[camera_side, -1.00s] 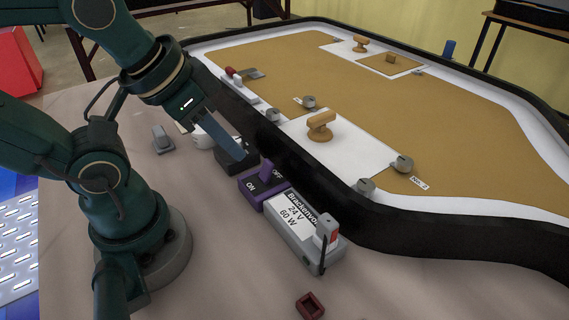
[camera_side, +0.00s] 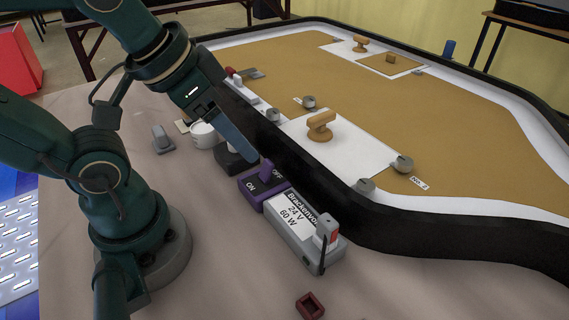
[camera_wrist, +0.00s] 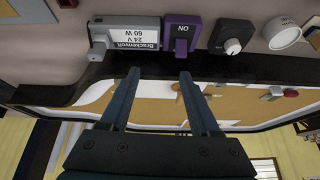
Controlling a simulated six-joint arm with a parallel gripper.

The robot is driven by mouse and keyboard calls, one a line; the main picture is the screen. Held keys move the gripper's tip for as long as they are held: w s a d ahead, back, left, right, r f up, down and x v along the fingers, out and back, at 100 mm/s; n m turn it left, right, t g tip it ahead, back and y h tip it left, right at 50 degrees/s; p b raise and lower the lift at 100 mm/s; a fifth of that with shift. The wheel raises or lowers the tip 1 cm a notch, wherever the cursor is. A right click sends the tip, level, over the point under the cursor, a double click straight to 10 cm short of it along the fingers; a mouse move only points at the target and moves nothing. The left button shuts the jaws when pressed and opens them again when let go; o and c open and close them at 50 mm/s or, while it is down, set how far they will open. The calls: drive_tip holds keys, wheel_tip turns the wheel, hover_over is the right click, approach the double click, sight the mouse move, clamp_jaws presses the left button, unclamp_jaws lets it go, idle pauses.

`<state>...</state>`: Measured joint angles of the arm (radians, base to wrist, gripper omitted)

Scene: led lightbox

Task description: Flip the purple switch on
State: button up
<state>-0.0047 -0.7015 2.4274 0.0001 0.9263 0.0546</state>
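The purple switch (camera_side: 250,197) sits on the table along the black edge of the lightbox, with ON marked on its near-left side and OFF on its far side. Its purple lever (camera_side: 266,171) leans towards the OFF side. In the wrist view the switch (camera_wrist: 196,27) is at top centre, with the ON label upside down and its lever (camera_wrist: 182,46) at the lower end. My gripper (camera_side: 254,157) is just above and left of the lever in the side view. In the wrist view my gripper (camera_wrist: 159,72) is open and empty, its fingers apart below the switch.
A Brackenvolt 24 V 60 W power box (camera_side: 292,226) stands right beside the switch. A black dimmer with a knob (camera_wrist: 231,40) is on the other side, with a white cup-like piece (camera_side: 205,136) beyond. The lightbox's raised black wall (camera_side: 330,190) runs close behind.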

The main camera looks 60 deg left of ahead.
drive_tip(key=w+a+f+g, duration=0.1)
drive_tip(key=w+a+g, duration=0.15)
drive_tip(key=w, duration=0.25)
drive_tip(key=g, duration=0.3)
hover_over(267, 161)
drive_tip(key=shift+n, duration=0.3)
wheel_tip(267, 161, down, 6)
drive_tip(key=shift+d+r, duration=0.1)
drive_tip(key=shift+d, duration=0.05)
drive_tip(key=shift+f, duration=2.7)
drive_tip(key=shift+c, duration=0.3)
clamp_jaws()
